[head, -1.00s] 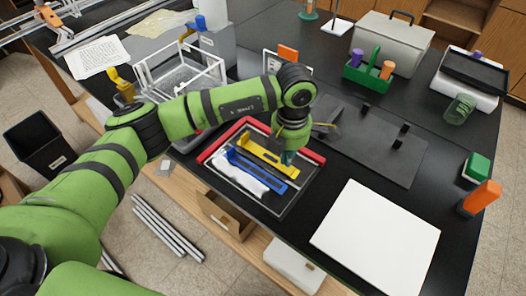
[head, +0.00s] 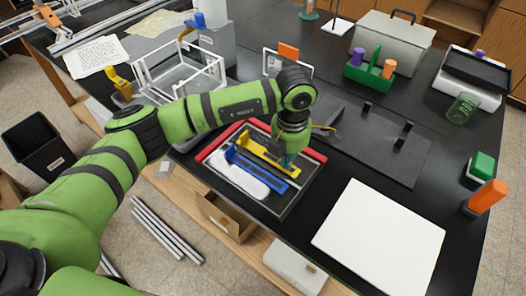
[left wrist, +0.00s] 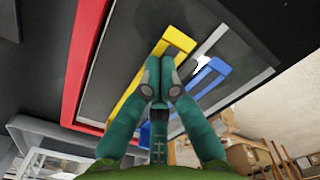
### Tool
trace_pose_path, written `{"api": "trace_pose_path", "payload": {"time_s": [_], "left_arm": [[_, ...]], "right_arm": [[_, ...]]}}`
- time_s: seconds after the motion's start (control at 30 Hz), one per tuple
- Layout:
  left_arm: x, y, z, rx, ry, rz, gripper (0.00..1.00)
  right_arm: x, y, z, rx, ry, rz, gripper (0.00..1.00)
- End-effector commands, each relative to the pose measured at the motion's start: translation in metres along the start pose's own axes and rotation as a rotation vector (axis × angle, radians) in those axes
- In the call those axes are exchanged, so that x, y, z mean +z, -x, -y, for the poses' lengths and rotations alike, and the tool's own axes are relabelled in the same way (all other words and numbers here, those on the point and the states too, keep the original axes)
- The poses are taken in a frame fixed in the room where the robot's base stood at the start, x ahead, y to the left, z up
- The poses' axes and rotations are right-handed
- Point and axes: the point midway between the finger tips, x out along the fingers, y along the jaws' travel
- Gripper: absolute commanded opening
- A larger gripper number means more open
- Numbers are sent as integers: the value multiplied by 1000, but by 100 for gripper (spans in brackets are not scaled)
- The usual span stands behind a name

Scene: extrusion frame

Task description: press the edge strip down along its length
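A dark square panel (head: 290,199) lies on the bench. A red strip (head: 226,134) runs along its far-left and far-right edges and also shows in the left wrist view (left wrist: 76,75). A yellow bar (head: 262,153) and a blue bar (head: 262,171) lie across the panel, with a white patch (head: 235,178) beside the blue one. My left gripper (head: 287,161) points down over the panel near the right end of the yellow bar. In the left wrist view its fingertips (left wrist: 160,75) are together, between the yellow and blue bars; contact is unclear. My right gripper is out of view.
A white board (head: 378,240) lies to the right, and a dark plate (head: 385,150) lies behind. A white wire frame (head: 180,75) stands at the back left. A green caddy (head: 370,75) and a grey case (head: 393,42) stand at the back.

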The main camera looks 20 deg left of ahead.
Motion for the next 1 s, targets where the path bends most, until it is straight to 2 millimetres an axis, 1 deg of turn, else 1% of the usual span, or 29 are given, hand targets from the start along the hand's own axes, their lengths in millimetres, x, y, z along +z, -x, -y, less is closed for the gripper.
{"api": "trace_pose_path", "payload": {"time_s": [1.0], "left_arm": [[-2, -4, 1, -3, 0, -7, 0]], "right_arm": [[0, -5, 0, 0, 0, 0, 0]]}}
